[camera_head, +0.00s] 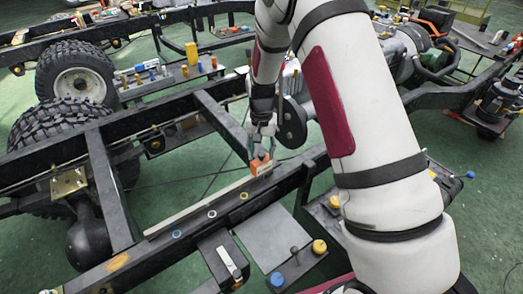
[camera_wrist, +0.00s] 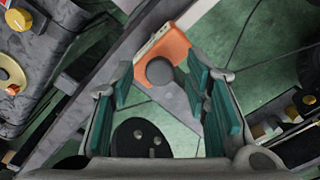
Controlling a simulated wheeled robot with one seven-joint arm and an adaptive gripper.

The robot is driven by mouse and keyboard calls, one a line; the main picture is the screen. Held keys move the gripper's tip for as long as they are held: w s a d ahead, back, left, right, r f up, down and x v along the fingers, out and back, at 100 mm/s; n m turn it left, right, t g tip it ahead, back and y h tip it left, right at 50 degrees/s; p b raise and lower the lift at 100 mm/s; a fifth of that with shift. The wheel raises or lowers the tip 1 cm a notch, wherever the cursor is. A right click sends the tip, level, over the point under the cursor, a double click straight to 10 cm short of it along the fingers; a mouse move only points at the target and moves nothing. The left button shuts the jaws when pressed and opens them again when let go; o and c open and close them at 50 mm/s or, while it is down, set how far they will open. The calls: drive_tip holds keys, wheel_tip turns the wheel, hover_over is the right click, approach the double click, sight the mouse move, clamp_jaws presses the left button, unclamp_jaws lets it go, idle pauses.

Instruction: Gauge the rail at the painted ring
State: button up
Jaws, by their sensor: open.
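The dark chassis rail (camera_head: 138,262) runs diagonally across the head view. Three painted rings mark its top: a blue ring (camera_head: 177,234), a white ring (camera_head: 212,214) and a yellow ring (camera_head: 244,195). An orange gauge-like block (camera_head: 261,165) sits at the upper end of a long pale strip (camera_head: 195,208) along the rail. In the wrist view the orange block (camera_wrist: 176,45) carries a grey round knob (camera_wrist: 160,71). My gripper (camera_head: 262,142) is just above the block, open, with teal pads on either side of the knob in the wrist view (camera_wrist: 165,83). Contact cannot be told.
A grey plate (camera_head: 268,238) beside the rail holds blue and yellow knobs. A crossmember (camera_head: 222,122) meets the rail near my gripper. Tyres (camera_head: 75,75) and a shelf of small parts (camera_head: 165,85) stand at upper left. Green floor shows between the frames.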

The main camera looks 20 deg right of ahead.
drive_tip(key=shift+c, duration=0.6)
clamp_jaws()
drive_tip(key=s+a, duration=0.1)
drive_tip(key=a, duration=0.2)
drive_tip(key=s+a, duration=0.1)
drive_tip(key=a, duration=0.2)
drive_tip(key=s+a+p, duration=0.1)
drive_tip(key=a, duration=0.2)
drive_tip(key=shift+o, duration=0.6)
unclamp_jaws()
drive_tip(key=shift+r, duration=0.15)
